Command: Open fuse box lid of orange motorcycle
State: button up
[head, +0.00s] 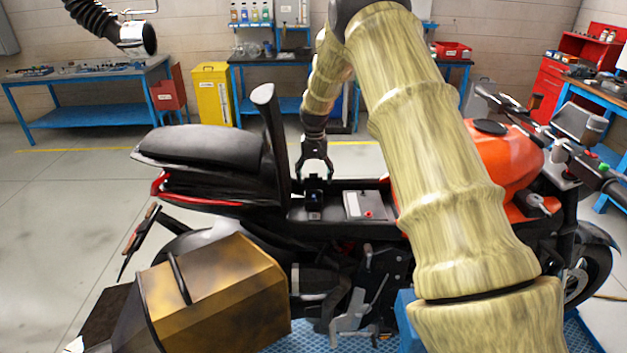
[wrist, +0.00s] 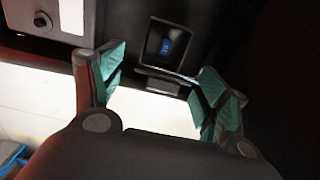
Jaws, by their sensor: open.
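The orange motorcycle (head: 505,160) stands across the head view with its seat (head: 205,148) raised and a bay showing beneath. A small black box (head: 314,198), which looks like the fuse box, sits in this bay with a pale label on its front. In the wrist view its dark top (wrist: 166,46) shows a grey rim and a small blue mark. My gripper (head: 315,174) points down just above the box. In the wrist view my gripper (wrist: 160,76) is open and empty, its green-padded fingers apart on either side of the box's near edge. I cannot tell whether they touch it.
A grey-white battery-like block (head: 365,205) with a red terminal lies right of the box. The upright seat prop (head: 270,125) stands close left of my gripper. A brown-gold side case (head: 215,290) is in front. Workbenches (head: 85,95) line the back wall.

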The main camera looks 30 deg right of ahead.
aim_at(314, 176)
jog(key=shift+f+p, duration=0.4)
jog(key=shift+f, duration=1.15)
jog(key=shift+a, duration=0.1)
